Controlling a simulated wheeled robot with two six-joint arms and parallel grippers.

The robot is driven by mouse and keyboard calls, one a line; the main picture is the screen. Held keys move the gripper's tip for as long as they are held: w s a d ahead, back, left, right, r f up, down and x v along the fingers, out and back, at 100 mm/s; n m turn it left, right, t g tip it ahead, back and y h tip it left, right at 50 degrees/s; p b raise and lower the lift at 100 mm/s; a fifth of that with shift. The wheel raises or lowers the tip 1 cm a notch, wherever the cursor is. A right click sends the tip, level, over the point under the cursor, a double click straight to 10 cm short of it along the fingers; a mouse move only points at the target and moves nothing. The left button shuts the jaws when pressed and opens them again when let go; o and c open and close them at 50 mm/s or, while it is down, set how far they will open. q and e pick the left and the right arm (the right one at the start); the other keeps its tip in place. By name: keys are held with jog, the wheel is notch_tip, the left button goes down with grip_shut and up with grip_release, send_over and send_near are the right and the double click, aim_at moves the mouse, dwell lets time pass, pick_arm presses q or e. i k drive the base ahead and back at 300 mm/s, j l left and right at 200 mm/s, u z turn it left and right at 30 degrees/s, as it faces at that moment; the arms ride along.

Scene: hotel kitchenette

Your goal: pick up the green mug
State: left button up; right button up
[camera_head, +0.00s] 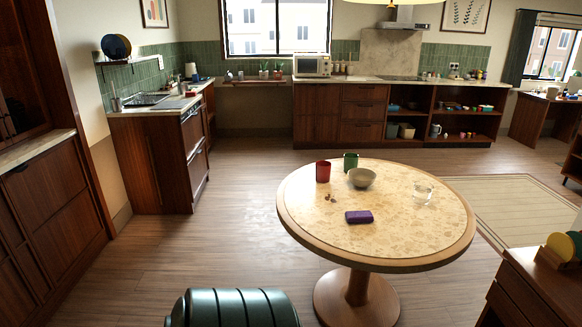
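A dark green mug (351,162) stands upright at the far side of the round table (430,235). A red cup (323,171) stands to its left and a beige bowl (362,178) sits just in front of it to the right, overlapping its lower edge in the picture or close to it. I cannot tell whether the mug and bowl touch. No handle on the mug is clear to see. Neither of my grippers is in view.
A purple case (359,216), small brown bits (330,197) and a clear glass dish (423,191) also lie on the table. A dark green ribbed object (240,308) is at the bottom edge. A wooden cabinet (535,285) stands right. Floor left of the table is clear.

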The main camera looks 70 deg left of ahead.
aim_at(350, 160)
jog(key=u, duration=2.05)
